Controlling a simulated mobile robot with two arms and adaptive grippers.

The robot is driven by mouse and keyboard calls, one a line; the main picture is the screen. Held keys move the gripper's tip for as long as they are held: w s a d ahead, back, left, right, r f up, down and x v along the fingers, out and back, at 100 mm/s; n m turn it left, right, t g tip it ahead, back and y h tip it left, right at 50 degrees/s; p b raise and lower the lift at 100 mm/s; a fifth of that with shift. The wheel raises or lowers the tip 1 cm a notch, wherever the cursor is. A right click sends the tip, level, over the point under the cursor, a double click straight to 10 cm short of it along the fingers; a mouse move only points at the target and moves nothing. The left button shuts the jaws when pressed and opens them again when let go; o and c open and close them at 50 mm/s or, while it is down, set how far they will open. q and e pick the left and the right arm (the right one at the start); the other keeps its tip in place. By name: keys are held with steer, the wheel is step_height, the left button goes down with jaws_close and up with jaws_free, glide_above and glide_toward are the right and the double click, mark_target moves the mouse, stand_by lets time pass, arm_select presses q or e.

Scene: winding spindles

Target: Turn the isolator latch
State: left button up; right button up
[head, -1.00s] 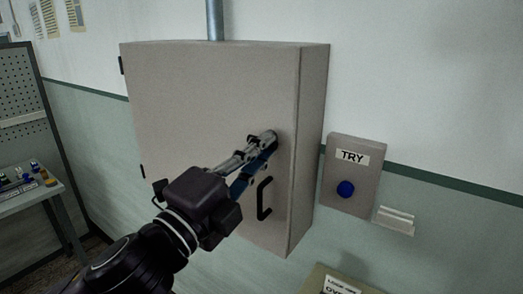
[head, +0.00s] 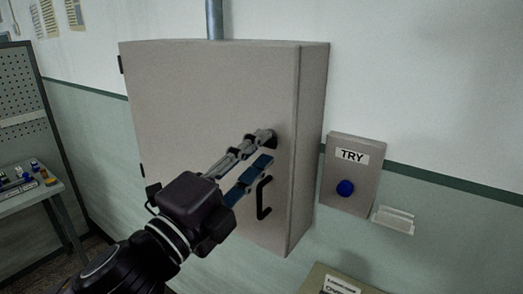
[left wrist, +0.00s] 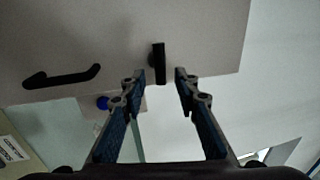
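The grey cabinet (head: 200,110) hangs on the wall with its door shut. Its small black latch (left wrist: 158,62) sits on the door near the edge, above the black handle (head: 264,198). In the left wrist view the latch is a short dark bar, upright in the picture, just beyond and between the fingertips. My left gripper (head: 264,150) is open in front of it; it also shows in the left wrist view (left wrist: 160,79), with a clear gap between the fingers. In the head view the upper finger partly hides the latch. My right gripper is out of view.
A grey box labelled TRY (head: 354,175) with a blue button (head: 345,188) is on the wall right of the cabinet, with a small pale ledge (head: 394,220) below it. A bench (head: 30,195) with small items stands at far left.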

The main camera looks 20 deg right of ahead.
arm_select(q)
steer(key=v, duration=0.6)
steer(key=shift+a, duration=0.1)
